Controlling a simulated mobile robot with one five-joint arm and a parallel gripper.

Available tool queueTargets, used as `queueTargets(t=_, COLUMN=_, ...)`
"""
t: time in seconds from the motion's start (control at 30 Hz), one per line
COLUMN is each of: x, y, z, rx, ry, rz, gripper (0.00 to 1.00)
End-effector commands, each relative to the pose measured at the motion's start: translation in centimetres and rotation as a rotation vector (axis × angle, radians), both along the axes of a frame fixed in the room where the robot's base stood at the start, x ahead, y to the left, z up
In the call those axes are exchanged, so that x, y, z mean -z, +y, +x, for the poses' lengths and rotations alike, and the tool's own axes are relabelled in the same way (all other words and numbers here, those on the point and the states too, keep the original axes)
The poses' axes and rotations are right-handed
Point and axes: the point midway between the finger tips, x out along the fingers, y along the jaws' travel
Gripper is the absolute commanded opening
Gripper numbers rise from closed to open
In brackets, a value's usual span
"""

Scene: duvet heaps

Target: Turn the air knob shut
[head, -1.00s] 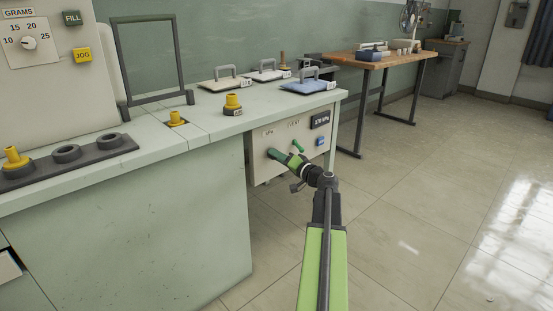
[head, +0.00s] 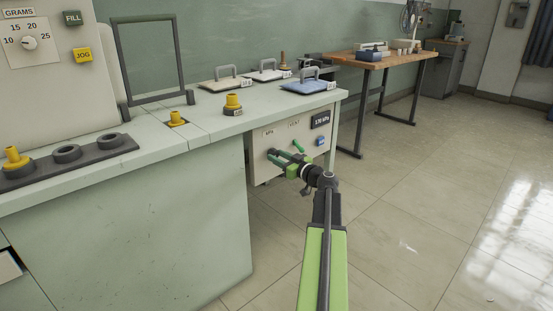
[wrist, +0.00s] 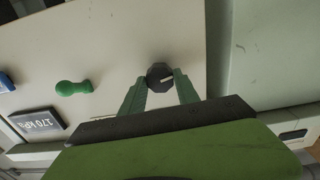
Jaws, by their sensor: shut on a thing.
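The air knob (wrist: 155,74) is a small dark faceted knob with a white pointer line, on the front of a cream panel (wrist: 115,45). In the wrist view its pointer line lies toward the right. My gripper (wrist: 159,80) has one green finger on each side of the knob and is shut on it. In the head view my gripper (head: 273,155) is at the left part of the panel (head: 262,172), under a small label; the knob is hidden there by the fingers. A dark display (wrist: 37,123) reads 170 kPa, upside down in the wrist view.
A green lever (head: 298,146) sits on the panel right of the knob, with a blue button (head: 320,141) further right. The bench top (head: 215,125) above carries a yellow-topped fitting (head: 233,101) and flat plates with handles. The floor to the right is clear.

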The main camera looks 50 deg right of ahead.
Motion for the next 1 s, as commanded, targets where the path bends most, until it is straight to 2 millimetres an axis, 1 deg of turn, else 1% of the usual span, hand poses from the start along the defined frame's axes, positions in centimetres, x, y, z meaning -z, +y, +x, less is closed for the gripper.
queueTargets(t=0.2, x=-0.04, y=0.06, z=0.11, rx=-0.002, ry=0.01, rz=-0.148, gripper=0.0)
queueTargets(t=0.43, x=-0.04, y=0.05, z=0.1, rx=-0.001, ry=0.017, rz=-0.25, gripper=0.0)
queueTargets(t=0.63, x=-0.03, y=0.04, z=0.1, rx=-0.001, ry=0.02, rz=-0.29, gripper=0.0)
queueTargets(t=1.0, x=-0.02, y=0.03, z=0.09, rx=-0.001, ry=0.021, rz=-0.3, gripper=0.0)
